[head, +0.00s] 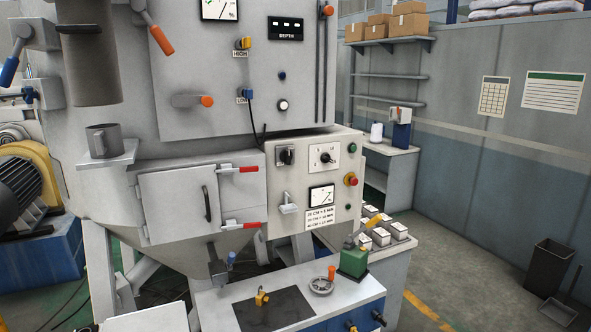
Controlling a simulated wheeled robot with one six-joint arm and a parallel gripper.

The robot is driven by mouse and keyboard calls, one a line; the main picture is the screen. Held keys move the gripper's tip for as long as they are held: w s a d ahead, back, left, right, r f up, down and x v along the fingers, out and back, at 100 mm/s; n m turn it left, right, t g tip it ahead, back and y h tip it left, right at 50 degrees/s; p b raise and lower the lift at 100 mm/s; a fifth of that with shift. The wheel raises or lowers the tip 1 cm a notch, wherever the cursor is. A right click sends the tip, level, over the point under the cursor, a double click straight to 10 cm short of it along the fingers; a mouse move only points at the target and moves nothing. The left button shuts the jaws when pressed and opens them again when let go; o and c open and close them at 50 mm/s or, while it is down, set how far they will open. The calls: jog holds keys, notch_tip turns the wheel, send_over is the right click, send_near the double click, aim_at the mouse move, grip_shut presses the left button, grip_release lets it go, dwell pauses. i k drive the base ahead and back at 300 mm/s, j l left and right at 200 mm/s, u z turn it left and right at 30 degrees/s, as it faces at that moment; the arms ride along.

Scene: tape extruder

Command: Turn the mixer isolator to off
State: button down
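A light control panel (313,190) on the front of the machine carries two rotary switches. The left switch (285,156) has a dark knob on a small grey plate. The right switch (325,157) has a black knob on a white plate with small marks. Either could be the mixer isolator; the labels are too small to tell. I cannot read which position either knob points to. Nothing covers the two switches. I cannot make out my gripper in the head view.
The panel also has a red push button (351,180), a dial gauge (321,196) and a grey lever (288,204). Left of it is a hatch door (178,204) with red-handled latches. A bench (220,302) with a green box (354,262) stands below.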

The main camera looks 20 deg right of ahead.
aim_at(286, 156)
jog(key=i+l+u, duration=0.3)
jog(key=i+l, duration=0.95)
jog(key=k+j+z, duration=0.1)
jog(key=k+j, duration=0.35)
jog(key=k+j+z, duration=0.15)
jog(key=k+j, duration=0.3)
jog(key=i+l+u, duration=0.2)
jog(key=i+l, duration=0.7)
jog(key=k+j, duration=0.15)
